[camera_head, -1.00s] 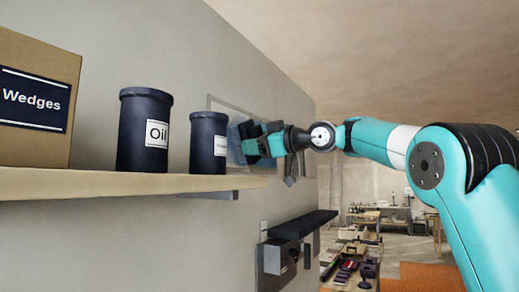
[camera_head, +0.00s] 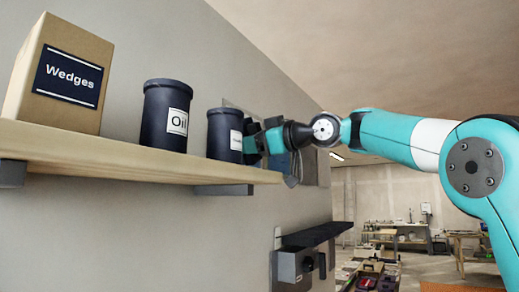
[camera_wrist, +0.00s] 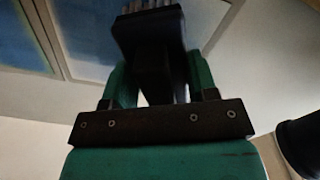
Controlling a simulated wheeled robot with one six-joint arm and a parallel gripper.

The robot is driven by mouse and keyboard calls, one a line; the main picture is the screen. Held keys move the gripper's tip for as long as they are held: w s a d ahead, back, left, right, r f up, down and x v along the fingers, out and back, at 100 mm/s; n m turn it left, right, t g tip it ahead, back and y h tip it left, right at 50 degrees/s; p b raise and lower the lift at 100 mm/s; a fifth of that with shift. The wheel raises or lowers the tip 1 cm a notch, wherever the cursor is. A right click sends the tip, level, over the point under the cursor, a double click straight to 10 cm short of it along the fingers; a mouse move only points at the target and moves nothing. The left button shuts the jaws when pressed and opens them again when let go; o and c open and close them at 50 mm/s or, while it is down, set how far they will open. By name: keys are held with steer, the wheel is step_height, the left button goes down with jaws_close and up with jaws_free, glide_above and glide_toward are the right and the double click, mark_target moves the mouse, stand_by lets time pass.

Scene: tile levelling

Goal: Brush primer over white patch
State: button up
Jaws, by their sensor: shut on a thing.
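My gripper (camera_wrist: 148,95) is shut on a dark brush (camera_wrist: 150,45) in the wrist view. The brush's pale bristles point to the top of the picture, over a framed wall panel. The panel shows blue areas (camera_wrist: 25,40) split by pale strips. I cannot tell a white patch apart from the pale frame, and the brush hides part of the panel. In the head view my gripper (camera_head: 258,142) is beside the wall, just right of a dark labelled jar (camera_head: 224,136). I cannot tell whether the bristles touch the wall.
A wooden shelf (camera_head: 120,160) carries a box marked Wedges (camera_head: 62,75), a dark Oil jar (camera_head: 163,118) and the labelled jar close to my gripper. A dark lower shelf (camera_head: 312,234) juts from the wall below. Work tables (camera_head: 400,240) stand far back.

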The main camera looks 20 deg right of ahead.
mark_target(244, 122)
steer(key=shift+s+a+r, duration=0.55)
steer(key=shift+a, duration=0.2)
steer(key=shift+s+a+r, duration=0.5)
steer(key=shift+a+r, duration=0.05)
steer(key=shift+a, duration=0.2)
steer(key=shift+w+d+p, duration=4.1)
steer(key=shift+d+p, duration=0.05)
steer(key=shift+d, duration=1.55)
steer(key=shift+s+a+r+b, duration=0.25)
steer(key=shift+s+a+b, duration=0.65)
steer(key=shift+a, duration=0.3)
steer(key=shift+s+a+r+b, duration=0.25)
steer(key=shift+s+a+b, duration=0.6)
steer(key=shift+a, duration=0.4)
steer(key=shift+s+a+r+b, duration=0.25)
steer(key=shift+s+a+b, duration=0.6)
steer(key=shift+a, duration=0.35)
steer(key=shift+s+a+r+b, duration=0.1)
steer(key=shift+s+a+b, duration=0.5)
steer(key=shift+s+a, duration=0.35)
steer(key=shift+s+a+b, duration=0.6)
steer(key=shift+a, duration=0.5)
